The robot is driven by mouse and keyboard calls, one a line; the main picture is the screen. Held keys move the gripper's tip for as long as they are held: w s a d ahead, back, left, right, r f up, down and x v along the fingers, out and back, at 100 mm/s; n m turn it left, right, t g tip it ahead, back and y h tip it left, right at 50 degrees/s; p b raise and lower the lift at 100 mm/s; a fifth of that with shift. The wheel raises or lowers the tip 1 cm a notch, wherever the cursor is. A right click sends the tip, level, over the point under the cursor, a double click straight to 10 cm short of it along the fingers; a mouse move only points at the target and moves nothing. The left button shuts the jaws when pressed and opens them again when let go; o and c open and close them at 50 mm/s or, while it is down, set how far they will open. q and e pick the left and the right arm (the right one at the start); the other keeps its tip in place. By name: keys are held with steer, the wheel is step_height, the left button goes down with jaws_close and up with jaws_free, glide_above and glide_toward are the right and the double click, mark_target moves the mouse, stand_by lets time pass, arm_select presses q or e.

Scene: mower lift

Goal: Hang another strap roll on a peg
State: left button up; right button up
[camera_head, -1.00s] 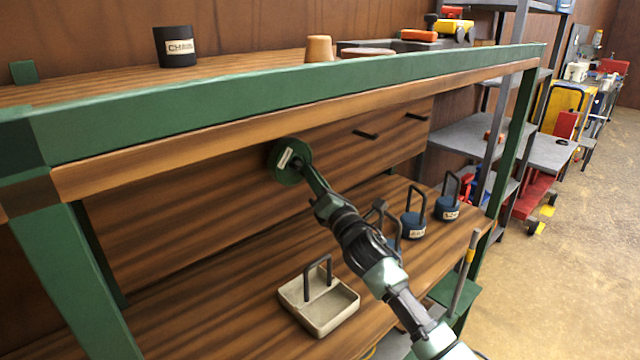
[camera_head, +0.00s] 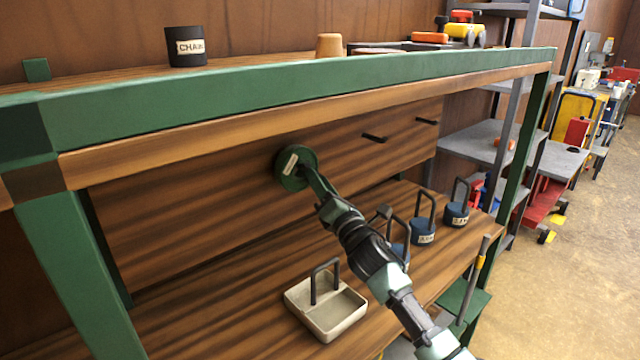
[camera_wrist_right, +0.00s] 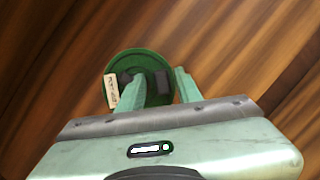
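A green round strap roll (camera_head: 296,168) with a pale label is against the wooden back board, left of two bare black pegs (camera_head: 375,137) (camera_head: 427,121). Any peg behind it is hidden. My right gripper (camera_head: 314,180) is at the roll's right side. In the right wrist view, its two fingers (camera_wrist_right: 161,88) stand apart, one over the green roll (camera_wrist_right: 140,65) and the other just past its right edge. Dark blocks show between the fingers; I cannot tell whether they touch the roll. My left gripper is out of view.
On the lower shelf are a pale tray (camera_head: 349,327) with a black handle and several blue, labelled items with black loops (camera_head: 422,231). A green beam (camera_head: 300,85) crosses above the arm. A black chain pot (camera_head: 186,48) stands on top. The lower shelf's left is clear.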

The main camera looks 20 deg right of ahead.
steer(key=d+r+v, duration=0.1)
steer(key=r+v, duration=0.1)
steer(key=v, duration=1.2)
steer(key=shift+s+d+b, duration=0.4)
steer(key=shift+f, duration=0.1)
stand_by(0.4)
